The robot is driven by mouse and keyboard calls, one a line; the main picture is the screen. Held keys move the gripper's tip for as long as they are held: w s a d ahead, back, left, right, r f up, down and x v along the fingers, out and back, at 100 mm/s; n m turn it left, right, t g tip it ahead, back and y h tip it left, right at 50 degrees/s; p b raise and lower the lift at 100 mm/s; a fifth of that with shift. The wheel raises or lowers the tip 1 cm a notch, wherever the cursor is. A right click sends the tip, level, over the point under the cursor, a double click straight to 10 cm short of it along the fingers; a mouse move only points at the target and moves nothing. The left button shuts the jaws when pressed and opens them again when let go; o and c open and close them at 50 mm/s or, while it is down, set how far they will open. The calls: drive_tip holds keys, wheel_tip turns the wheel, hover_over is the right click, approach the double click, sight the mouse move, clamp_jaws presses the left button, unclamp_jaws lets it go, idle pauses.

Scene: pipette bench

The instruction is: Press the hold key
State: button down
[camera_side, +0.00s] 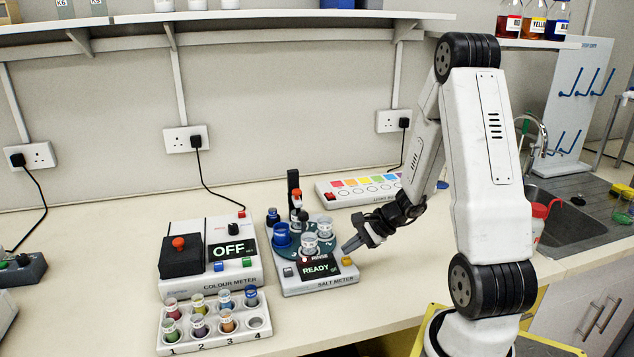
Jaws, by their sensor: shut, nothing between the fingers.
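The salt meter (314,286) stands on the bench with its small screen (318,268) reading READY. A yellow key (347,261) sits to the right of the screen, and a small red key or knob shows above the screen's left part. No label reading "hold" is legible on any key. My gripper (349,247) is shut and empty, its fingertips just above the yellow key in the picture; I cannot tell whether they touch it. A turntable on the meter carries glass cups (310,243) and a blue pot (282,235).
The colour meter (210,250), reading OFF, stands left, with a numbered rack (214,325) of coloured vials in front. A light box (357,190) with coloured squares lies behind my gripper. The sink (580,220) is at right.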

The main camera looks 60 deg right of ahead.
sight(348, 260)
drive_tip(key=shift+f, duration=0.85)
idle(1.3)
drive_tip(key=shift+r, duration=0.8)
drive_tip(key=shift+r, duration=0.1)
idle(0.4)
drive_tip(key=shift+r, duration=2.45)
drive_tip(key=shift+a+f+n+g, duration=0.1)
drive_tip(key=shift+a+n+g, duration=0.2)
drive_tip(key=shift+a, duration=0.2)
drive_tip(key=a+n+g+h, duration=0.4)
drive_tip(key=a+n+g, duration=0.1)
drive_tip(key=a+n, duration=1.4)
drive_tip(key=shift+s+n, duration=0.35)
drive_tip(key=shift+n, duration=0.65)
